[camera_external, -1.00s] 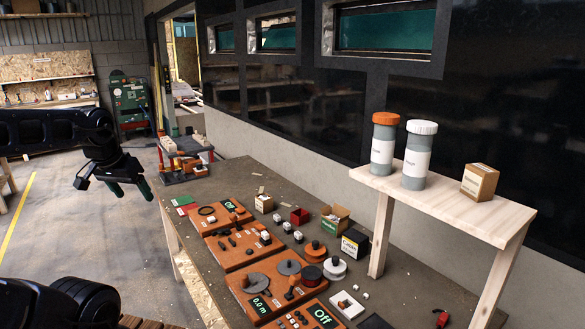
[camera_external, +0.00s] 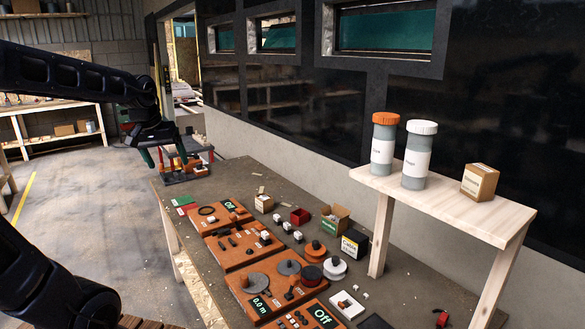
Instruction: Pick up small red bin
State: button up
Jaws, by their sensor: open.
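The small red bin (camera_external: 300,216) is an open-topped box standing on the dark workbench (camera_external: 236,179), toward its wall side. It sits between several small white-topped pieces and an open cardboard box (camera_external: 335,218). My gripper (camera_external: 168,160) is open and empty, with green fingertips pointing down. It hangs near the far left end of the bench, to the left of the bin and well apart from it. The bin is in plain view.
Orange panels (camera_external: 247,254) with knobs and discs line the bench's near side. A black box (camera_external: 354,243) stands right of the cardboard box. A raised wooden shelf (camera_external: 450,204) holds two canisters and a small box. A red-and-black rack (camera_external: 186,165) stands at the far end.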

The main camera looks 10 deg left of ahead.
jog(key=w+d+n+g, duration=0.1)
jog(key=w+d, duration=0.2)
jog(key=w, duration=0.4)
jog(key=w+d+n, duration=0.1)
jog(key=w+d, duration=0.2)
jog(key=w, duration=0.5)
jog(key=n+g, duration=0.3)
jog(key=n, duration=0.3)
send_over(300, 215)
jog(key=s, duration=0.4)
notch_tip(300, 215, down, 31)
jog(key=shift+y, duration=0.3)
notch_tip(300, 215, down, 5)
jog(key=shift+w+d+f, duration=0.1)
jog(key=shift+w+f, duration=0.05)
jog(key=shift+f, duration=1.15)
jog(key=shift+w+d+f, duration=0.1)
jog(key=shift+w+f, duration=0.05)
jog(key=shift+f, duration=1.1)
jog(key=c, duration=1.1)
